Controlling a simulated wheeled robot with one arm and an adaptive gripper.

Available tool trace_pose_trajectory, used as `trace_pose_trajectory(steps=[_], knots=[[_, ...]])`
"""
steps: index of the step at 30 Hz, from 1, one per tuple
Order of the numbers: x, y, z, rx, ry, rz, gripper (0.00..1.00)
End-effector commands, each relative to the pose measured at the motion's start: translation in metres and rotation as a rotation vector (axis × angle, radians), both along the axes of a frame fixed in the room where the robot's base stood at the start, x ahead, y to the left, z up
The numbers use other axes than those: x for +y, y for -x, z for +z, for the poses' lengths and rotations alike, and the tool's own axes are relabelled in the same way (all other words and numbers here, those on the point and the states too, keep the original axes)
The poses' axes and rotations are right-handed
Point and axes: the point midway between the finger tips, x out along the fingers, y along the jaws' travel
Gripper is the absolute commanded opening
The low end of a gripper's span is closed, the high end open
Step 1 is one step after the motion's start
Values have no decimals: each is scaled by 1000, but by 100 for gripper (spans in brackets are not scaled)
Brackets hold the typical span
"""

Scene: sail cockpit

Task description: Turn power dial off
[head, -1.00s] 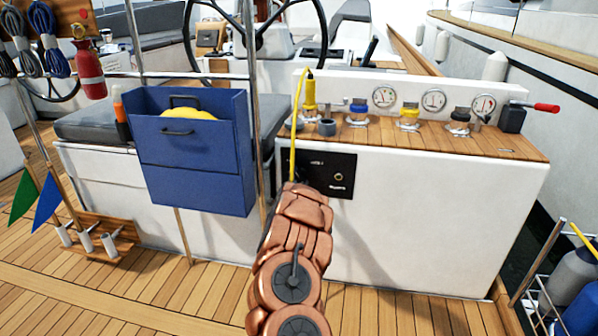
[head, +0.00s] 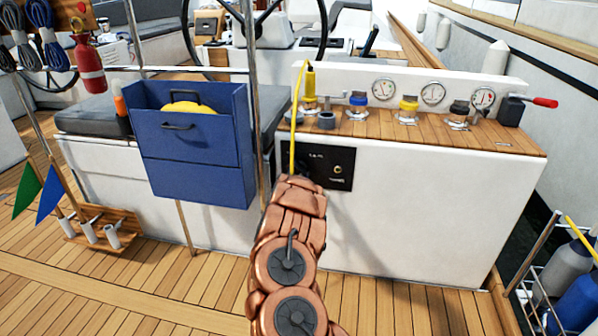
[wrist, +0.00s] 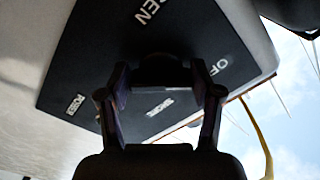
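The black control panel (head: 318,168) is set in the white cockpit side wall, with a small brass-coloured round fitting (head: 337,170) on its right part. In the wrist view the panel (wrist: 75,60) fills the upper middle, tilted, with white lettering that includes "POWER" and part of "OF". A dark rounded shape, seemingly a dial (wrist: 155,70), lies between the fingertips of my gripper (wrist: 160,85). The two fingers are spread apart on either side of it; contact is unclear in the dark. In the head view my copper arm hides the gripper and the panel's lower left.
A yellow cable (head: 293,125) hangs from a yellow plug down past the panel's left side. A blue box (head: 195,180) and a metal post stand to the left. Gauges and coloured knobs line the wooden ledge (head: 420,135) above. The white wall right of the panel is clear.

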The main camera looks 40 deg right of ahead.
Motion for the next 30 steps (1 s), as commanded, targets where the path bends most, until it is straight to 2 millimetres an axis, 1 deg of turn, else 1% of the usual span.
trace_pose_trajectory(steps=[1, 5, 6, 16, 20, 30], knots=[[0, 0, 0, 0, 0, 0, 73], [0, 0, 0, 0, 0, 0, 86], [0, 0, 0, 0, 1, 1, 88], [1, 0, 0, 0, 1, 1, 88], [5, 3, 0, -1, -1, 0, 88], [30, 21, -1, 0, -3, 1, 88]])
